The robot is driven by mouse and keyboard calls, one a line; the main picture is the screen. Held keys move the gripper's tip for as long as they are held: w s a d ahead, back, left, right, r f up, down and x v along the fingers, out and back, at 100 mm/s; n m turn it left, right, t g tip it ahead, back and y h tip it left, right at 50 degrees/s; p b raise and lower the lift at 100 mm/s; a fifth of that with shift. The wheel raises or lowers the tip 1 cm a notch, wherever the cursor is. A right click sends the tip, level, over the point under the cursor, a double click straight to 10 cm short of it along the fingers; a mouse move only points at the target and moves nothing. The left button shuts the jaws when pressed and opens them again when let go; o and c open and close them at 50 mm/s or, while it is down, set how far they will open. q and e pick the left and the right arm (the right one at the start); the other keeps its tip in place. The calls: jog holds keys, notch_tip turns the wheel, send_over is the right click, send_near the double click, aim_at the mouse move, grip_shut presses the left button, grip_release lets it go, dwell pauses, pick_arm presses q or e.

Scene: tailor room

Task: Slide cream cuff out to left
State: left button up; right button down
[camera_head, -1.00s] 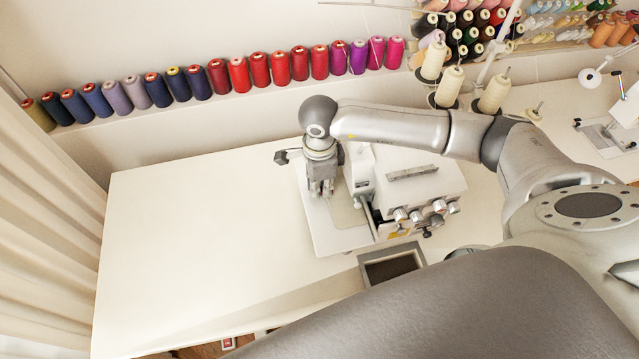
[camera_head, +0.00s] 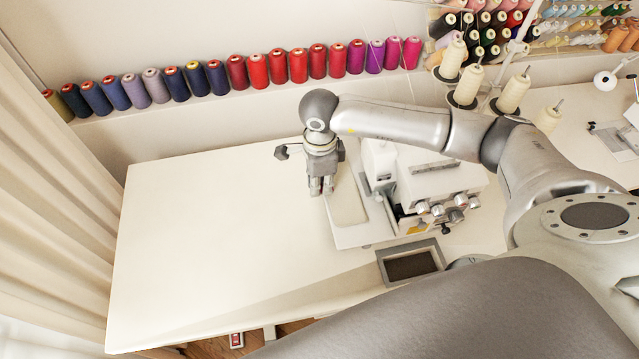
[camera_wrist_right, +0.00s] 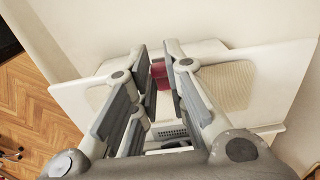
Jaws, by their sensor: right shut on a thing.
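The cream cuff (camera_head: 347,207) is a flat, pale beige piece lying over the white plate of the sewing machine (camera_head: 430,190). In the right wrist view, part of the cuff (camera_wrist_right: 228,84) shows to the right of the fingers. My right gripper (camera_head: 320,190) is at the cuff's left side, fingers pointing down, shut on it. In the wrist view, the right gripper (camera_wrist_right: 160,62) has a dark red patch showing between its fingers; I cannot tell what it is. The fingers hide the gripped edge. My left gripper is not in view.
The white table (camera_head: 220,240) is clear to the left of the machine. A row of thread spools (camera_head: 250,72) stands along the wall behind. Cream thread cones (camera_head: 512,92) stand at the back right. A dark, grey-framed recess (camera_head: 411,264) lies in front of the machine.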

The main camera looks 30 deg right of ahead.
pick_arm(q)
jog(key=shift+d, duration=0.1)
pick_arm(e)
jog(key=shift+d, duration=0.15)
jog(key=c, duration=1.8)
grip_release()
jog(key=o, duration=0.4)
jog(key=shift+r, duration=0.15)
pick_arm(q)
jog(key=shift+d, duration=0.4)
pick_arm(e)
notch_tip(320, 180, up, 12)
jog(key=shift+f, duration=0.1)
jog(key=shift+f, duration=0.1)
